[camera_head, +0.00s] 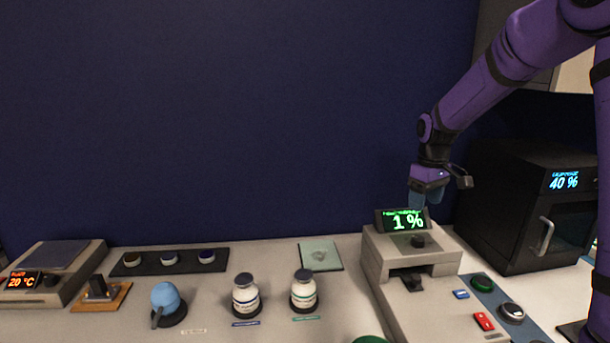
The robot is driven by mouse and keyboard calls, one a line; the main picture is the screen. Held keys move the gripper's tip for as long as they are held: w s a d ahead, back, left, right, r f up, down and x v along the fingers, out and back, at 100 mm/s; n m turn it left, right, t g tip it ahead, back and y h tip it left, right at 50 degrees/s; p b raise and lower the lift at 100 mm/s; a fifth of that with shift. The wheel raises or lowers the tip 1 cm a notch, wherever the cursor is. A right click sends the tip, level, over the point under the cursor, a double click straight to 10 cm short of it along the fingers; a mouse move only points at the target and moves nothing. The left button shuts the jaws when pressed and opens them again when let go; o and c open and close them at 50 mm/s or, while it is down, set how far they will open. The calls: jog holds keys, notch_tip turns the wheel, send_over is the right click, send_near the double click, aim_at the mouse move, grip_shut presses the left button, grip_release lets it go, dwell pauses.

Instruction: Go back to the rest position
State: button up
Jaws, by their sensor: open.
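My purple arm reaches in from the upper right. My gripper (416,198) points down above and behind the grey device, near the top of its green display. The fingers look blue and are small in view, and part of them is behind or close to the display. Nothing shows between them. The grey device (375,246) has a display (403,220) reading 1 % and a dark knob below it.
A black oven-like box (500,225) reading 40 % stands right of my gripper. Two white bottles (245,296) (304,291), a blue round-topped object (165,299), a dark strip with three knobs (140,268) and a 20 °C device (85,262) stand leftward. The space above the left bench is clear.

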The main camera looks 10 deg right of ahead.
jog(key=s+a+r+m+t, duration=0.1)
jog(key=s+a+r, duration=0.2)
jog(key=s+r, duration=0.4)
jog(key=s+a+r+m+t, duration=0.1)
jog(key=s+a+r+t, duration=0.15)
jog(key=s+r, duration=0.5)
jog(key=s+a+f+m+t, duration=0.1)
jog(key=s+a+m, duration=0.1)
jog(key=s, duration=1.6)
jog(key=shift+s+a+f+m+t, duration=0.15)
jog(key=shift+s+a+m+t, duration=0.2)
jog(key=shift+a+m, duration=0.1)
